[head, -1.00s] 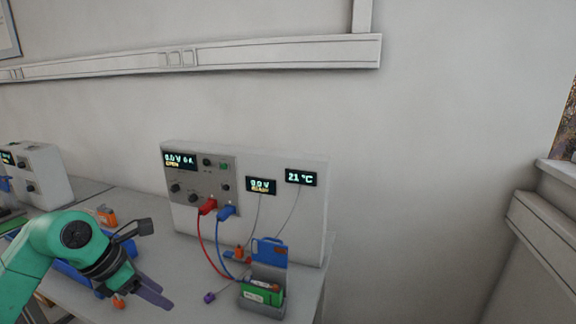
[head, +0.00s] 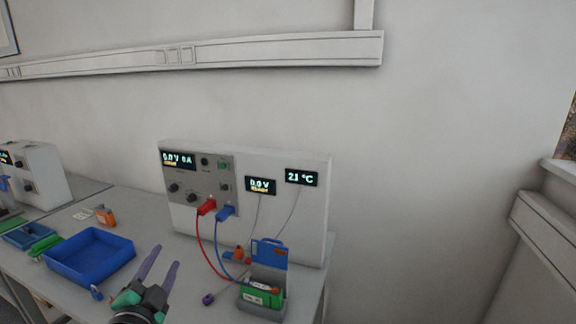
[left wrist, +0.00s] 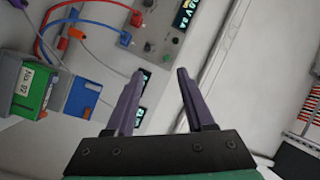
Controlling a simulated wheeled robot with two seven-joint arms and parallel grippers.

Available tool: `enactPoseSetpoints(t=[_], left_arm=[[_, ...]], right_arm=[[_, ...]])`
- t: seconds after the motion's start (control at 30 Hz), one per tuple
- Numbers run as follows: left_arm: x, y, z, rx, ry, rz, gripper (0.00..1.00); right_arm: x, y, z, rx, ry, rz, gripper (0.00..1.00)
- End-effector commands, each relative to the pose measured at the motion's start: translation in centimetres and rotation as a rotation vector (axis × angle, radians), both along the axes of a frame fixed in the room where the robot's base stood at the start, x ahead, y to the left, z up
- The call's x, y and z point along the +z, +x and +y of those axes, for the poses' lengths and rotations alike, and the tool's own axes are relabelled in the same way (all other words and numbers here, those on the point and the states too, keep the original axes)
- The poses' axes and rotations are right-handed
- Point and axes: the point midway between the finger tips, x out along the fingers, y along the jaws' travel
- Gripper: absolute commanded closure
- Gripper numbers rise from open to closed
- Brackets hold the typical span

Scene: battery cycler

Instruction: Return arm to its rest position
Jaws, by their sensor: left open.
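My left gripper (head: 160,270) is at the lower middle of the head view, with its purple fingers pointing up and apart. It is open and empty, between the blue tray and the battery holder. In the left wrist view its two fingers (left wrist: 160,85) are spread with nothing between them. The green arm behind it is mostly below the head view's edge. My right gripper is not in view.
A battery cycler (head: 250,205) stands against the wall, with red and blue cables. A holder with a green battery (head: 262,295) sits at its front right. An empty blue tray (head: 90,256) and an orange bottle (head: 105,215) are at the left.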

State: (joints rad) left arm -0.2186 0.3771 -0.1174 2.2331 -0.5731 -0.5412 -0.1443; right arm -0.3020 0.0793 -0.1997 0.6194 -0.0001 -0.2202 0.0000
Motion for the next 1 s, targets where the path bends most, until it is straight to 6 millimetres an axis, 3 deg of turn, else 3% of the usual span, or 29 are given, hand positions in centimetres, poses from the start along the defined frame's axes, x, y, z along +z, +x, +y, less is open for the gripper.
enactPoseSetpoints(t=[0.03, 0.1, 0.2, 0.4, 0.57, 0.87, 1.0], left_arm=[[-3.9, -1.3, 1.1, 0.069, -0.134, 0.135, 0.46], [-9.2, -3.6, 1.9, 0.158, -0.299, 0.324, 0.46], [-14.8, -7.3, 1.7, 0.247, -0.463, 0.548, 0.46], [-21.7, -14.7, -0.6, 0.362, -0.67, 0.905, 0.46], [-24.7, -20.6, -3.0, 0.423, -0.779, 1.157, 0.46], [-38.9, -20.2, -3.4, 0.449, -0.768, 1.228, 0.46], [-47.7, -21.6, -3.3, 0.46, -0.756, 1.26, 0.46]], right_arm=[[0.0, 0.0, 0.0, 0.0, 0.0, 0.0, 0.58], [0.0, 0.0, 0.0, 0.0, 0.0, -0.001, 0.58], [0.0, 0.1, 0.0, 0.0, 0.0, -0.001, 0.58], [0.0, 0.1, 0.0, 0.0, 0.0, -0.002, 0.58], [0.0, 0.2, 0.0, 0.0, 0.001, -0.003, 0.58], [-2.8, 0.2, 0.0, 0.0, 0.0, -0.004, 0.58], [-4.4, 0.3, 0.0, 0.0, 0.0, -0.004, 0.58]])
